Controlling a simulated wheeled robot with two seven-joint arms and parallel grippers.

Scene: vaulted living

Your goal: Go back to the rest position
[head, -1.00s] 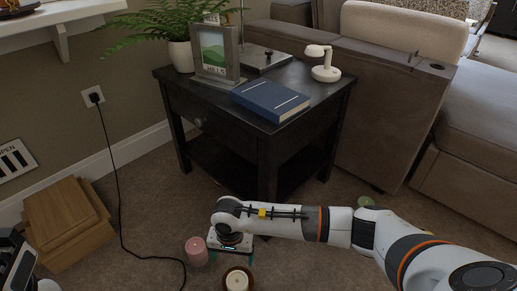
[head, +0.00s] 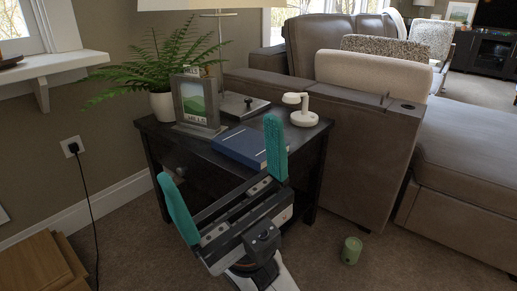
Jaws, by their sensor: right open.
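My right gripper (head: 222,158) is raised in front of the dark side table, its two teal fingers spread wide and pointing up. Nothing is between the fingers. The right finger overlaps the blue book in the picture; I cannot tell how near it is. My right arm comes in from the bottom edge. My left gripper is out of view.
The side table (head: 160,135) bears a fern (head: 150,65), a picture frame (head: 196,102), a blue book (head: 238,146) and a white lamp (head: 303,110). A sofa (head: 365,165) stands right. A green candle (head: 351,250) and wooden boxes (head: 35,265) are on the floor.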

